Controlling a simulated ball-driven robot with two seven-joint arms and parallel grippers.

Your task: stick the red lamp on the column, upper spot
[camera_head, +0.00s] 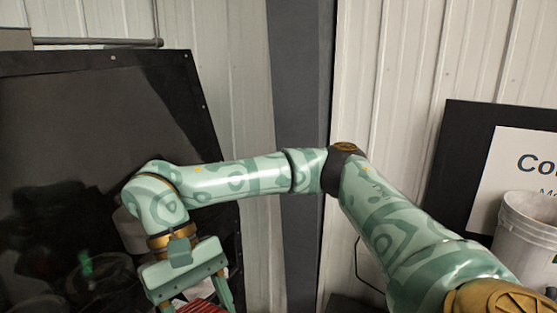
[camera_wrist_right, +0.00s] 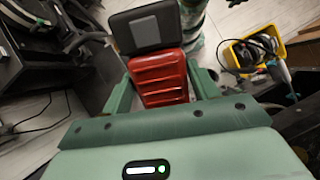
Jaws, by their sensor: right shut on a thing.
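My right gripper (camera_head: 197,301) hangs at the lower left of the head view, shut on the red lamp (camera_head: 206,307), of which only a small ribbed red part shows at the bottom edge. In the right wrist view the red ribbed lamp (camera_wrist_right: 158,82) sits between the two green fingers. A black part with a grey square (camera_wrist_right: 145,31) adjoins its far end. A dark grey upright column (camera_head: 300,80) stands in the middle of the head view, behind my right arm. The gripper is left of the column and apart from it. My left gripper is not in view.
A large black panel (camera_head: 90,110) fills the left of the head view. A white bucket (camera_head: 527,228) and a black-framed sign (camera_head: 515,165) are at the right. The wrist view shows a yellow bin (camera_wrist_right: 232,58) with dark contents, and clutter at left.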

